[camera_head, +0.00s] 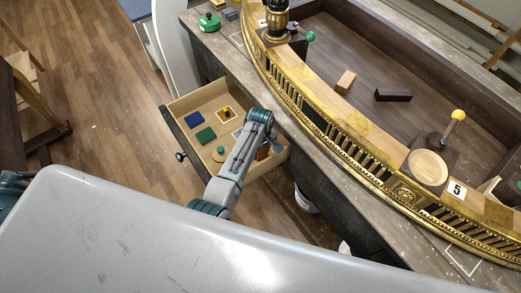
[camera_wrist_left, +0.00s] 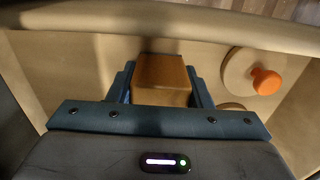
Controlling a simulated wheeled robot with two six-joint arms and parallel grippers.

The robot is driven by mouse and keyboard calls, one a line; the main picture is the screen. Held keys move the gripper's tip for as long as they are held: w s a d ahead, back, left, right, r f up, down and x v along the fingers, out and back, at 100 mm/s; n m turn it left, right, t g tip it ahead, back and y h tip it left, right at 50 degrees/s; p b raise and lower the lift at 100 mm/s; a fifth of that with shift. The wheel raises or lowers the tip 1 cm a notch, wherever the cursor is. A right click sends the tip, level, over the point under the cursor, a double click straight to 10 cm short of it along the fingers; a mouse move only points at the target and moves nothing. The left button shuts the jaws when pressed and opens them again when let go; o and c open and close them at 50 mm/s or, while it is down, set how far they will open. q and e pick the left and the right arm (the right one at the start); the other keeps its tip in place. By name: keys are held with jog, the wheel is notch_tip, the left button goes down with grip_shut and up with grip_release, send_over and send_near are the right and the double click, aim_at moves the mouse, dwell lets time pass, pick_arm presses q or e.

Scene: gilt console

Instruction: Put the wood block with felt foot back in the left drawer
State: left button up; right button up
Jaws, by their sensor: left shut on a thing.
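The wood block (camera_wrist_left: 162,78), brown with a paler lower part, sits between the fingers of my left gripper (camera_wrist_left: 160,95) in the left wrist view. The gripper is shut on it. In the head view my left gripper (camera_head: 262,117) reaches over the pulled-out left drawer (camera_head: 198,97), towards its right side. A brown piece, probably the block, shows just below the gripper (camera_head: 263,152). The felt foot cannot be made out. Whether the block touches the drawer floor cannot be told. My right gripper is not in view.
In the drawer lie a blue block (camera_head: 194,119), a green block (camera_head: 206,136), a dark-and-orange piece on a white-edged marking (camera_head: 227,113) and a disc with a knob (camera_wrist_left: 266,80). The gilt railing (camera_head: 345,145) curves along the console. A tan block (camera_head: 346,81) and dark bar (camera_head: 393,95) lie behind it.

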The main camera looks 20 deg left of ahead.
pick_arm(q)
jog(key=o, duration=1.1)
jog(key=shift+f, duration=0.15)
notch_tip(320, 180, up, 12)
jog(key=shift+r+b, duration=0.2)
jog(key=shift+b, duration=0.5)
